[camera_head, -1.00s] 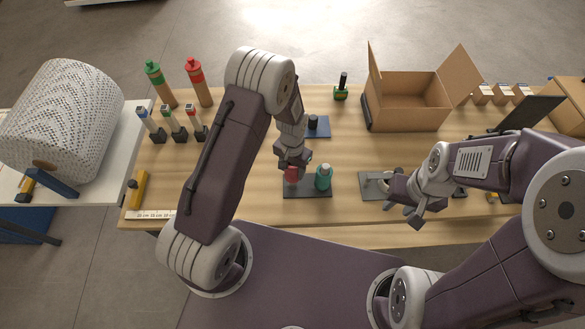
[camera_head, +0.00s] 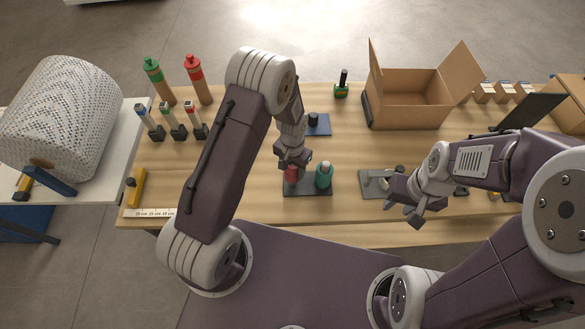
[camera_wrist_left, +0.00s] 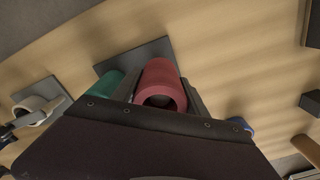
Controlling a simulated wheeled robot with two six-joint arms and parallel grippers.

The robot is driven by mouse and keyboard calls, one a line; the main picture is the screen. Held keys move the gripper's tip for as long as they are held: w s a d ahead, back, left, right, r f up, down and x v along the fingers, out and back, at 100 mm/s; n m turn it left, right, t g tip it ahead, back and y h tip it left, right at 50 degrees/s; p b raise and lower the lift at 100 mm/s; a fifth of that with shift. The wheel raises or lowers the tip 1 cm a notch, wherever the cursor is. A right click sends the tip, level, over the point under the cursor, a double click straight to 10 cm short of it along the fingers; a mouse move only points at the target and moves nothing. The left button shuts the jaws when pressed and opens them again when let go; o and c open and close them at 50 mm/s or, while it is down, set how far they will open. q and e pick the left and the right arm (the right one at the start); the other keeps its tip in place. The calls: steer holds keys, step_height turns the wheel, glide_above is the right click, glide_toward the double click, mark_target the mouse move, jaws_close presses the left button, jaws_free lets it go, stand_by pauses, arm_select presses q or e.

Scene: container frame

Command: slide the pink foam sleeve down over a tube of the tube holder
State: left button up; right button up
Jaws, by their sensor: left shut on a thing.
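My left gripper (camera_head: 294,164) is shut on the pink foam sleeve (camera_head: 291,174) over the left part of the tube holder's dark base plate (camera_head: 307,190). In the left wrist view, the sleeve (camera_wrist_left: 161,80) stands between the fingers, its near open end facing the camera. Whether a tube is inside it, and how far down it sits, I cannot tell. A teal sleeve-like cylinder (camera_head: 323,175) stands upright on the plate just right of the pink one. It also shows in the left wrist view (camera_wrist_left: 104,84). My right gripper (camera_head: 408,208) is open and empty near the table's front edge.
A grey plate with a light round part (camera_head: 376,184) lies beside my right gripper. A blue plate with a dark cylinder (camera_head: 317,124) is behind the holder. An open cardboard box (camera_head: 405,105) stands back right. Bottles (camera_head: 196,80) and small stands (camera_head: 172,122) are at left.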

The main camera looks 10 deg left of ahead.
arm_select(q)
steer(key=shift+f+b, duration=2.05)
steer(key=shift+f, duration=0.6)
stand_by(0.9)
steer(key=o, duration=1.4)
steer(key=o, duration=0.5)
step_height(320, 180, up, 7)
steer(key=p, duration=0.6)
steer(key=shift+r, duration=0.15)
steer(key=shift+f, duration=0.2)
